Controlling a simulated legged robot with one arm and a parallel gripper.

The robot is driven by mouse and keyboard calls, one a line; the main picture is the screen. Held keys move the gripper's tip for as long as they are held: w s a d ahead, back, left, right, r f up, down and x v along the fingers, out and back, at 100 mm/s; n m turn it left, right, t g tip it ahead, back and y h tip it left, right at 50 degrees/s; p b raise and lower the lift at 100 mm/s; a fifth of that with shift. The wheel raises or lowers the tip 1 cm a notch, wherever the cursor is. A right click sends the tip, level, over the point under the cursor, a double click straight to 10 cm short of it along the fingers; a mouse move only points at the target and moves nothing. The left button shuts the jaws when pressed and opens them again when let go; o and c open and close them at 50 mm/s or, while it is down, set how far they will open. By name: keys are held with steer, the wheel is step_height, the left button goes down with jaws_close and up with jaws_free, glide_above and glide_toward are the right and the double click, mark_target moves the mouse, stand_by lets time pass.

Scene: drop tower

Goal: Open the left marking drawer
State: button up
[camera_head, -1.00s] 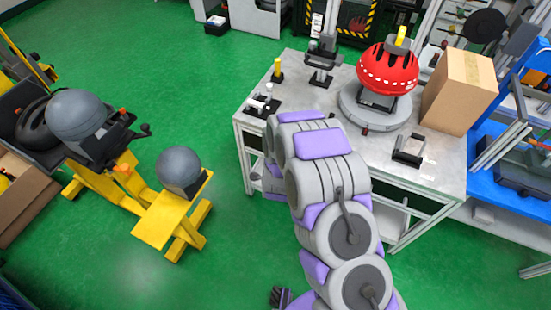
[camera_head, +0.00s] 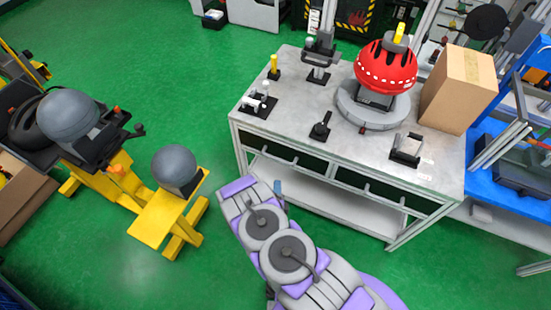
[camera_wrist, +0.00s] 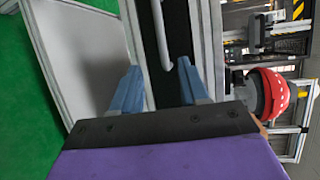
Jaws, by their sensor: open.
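The workbench (camera_head: 330,100) has dark drawer fronts along its front side. The left drawer (camera_head: 290,152) looks shut, flush with the bench frame, and has a pale bar handle. My gripper (camera_head: 278,187) is in front of and below the left drawer front, mostly hidden by my arm. In the wrist view my gripper (camera_wrist: 159,80) has its two blue fingers spread, with nothing between them.
On the bench top stand a red helmet (camera_head: 386,68) on a round base, a cardboard box (camera_head: 458,90) and small fixtures. A pale shelf (camera_head: 330,195) lies under the drawers. A yellow stand (camera_head: 165,215) with a grey ball is left; green floor between is clear.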

mark_target(278, 159)
steer(key=w+f+b, duration=0.1)
steer(key=w, duration=0.4)
steer(key=w+f+b, duration=0.1)
steer(key=w, duration=0.5)
steer(key=w+f+b, duration=0.1)
steer(key=w, duration=0.5)
steer(key=shift+a+f, duration=0.1)
steer(key=shift+a, duration=0.3)
jaws_close()
steer(key=shift+s, duration=0.1)
